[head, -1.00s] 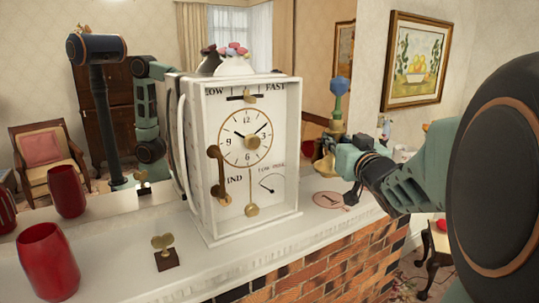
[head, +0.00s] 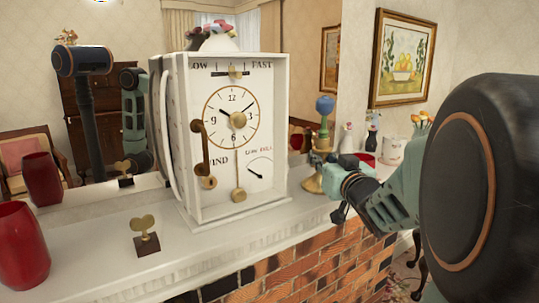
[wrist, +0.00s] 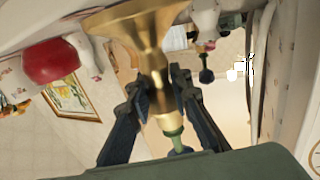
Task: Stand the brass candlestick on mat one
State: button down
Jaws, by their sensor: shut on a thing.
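The brass candlestick (head: 322,142) stands upright right of the clock in the head view, with a blue rounded top. Its flared base is low over the mantel, where mat one lay in the earlier view. Mat one is hidden now; I cannot tell whether the base touches it. My gripper (head: 334,164) comes in from the right and is shut on the candlestick's stem. In the wrist view my gripper's fingers (wrist: 160,97) lie on both sides of the brass stem (wrist: 153,68), with the wide base toward the top of the picture.
The large white clock (head: 240,140) stands close left of the candlestick. A white mug (head: 391,151) and small vases are behind on the right. The mantel's brick front edge (head: 320,262) is near.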

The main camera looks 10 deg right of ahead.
jog(key=shift+r, duration=0.4)
jog(key=c, duration=2.1)
grip_release()
jog(key=shift+f, duration=0.4)
jog(key=o, duration=0.3)
jog(key=shift+s, duration=0.1)
jog(key=shift+o, duration=0.2)
jog(key=shift+r, duration=0.15)
jog(key=shift+a, duration=0.1)
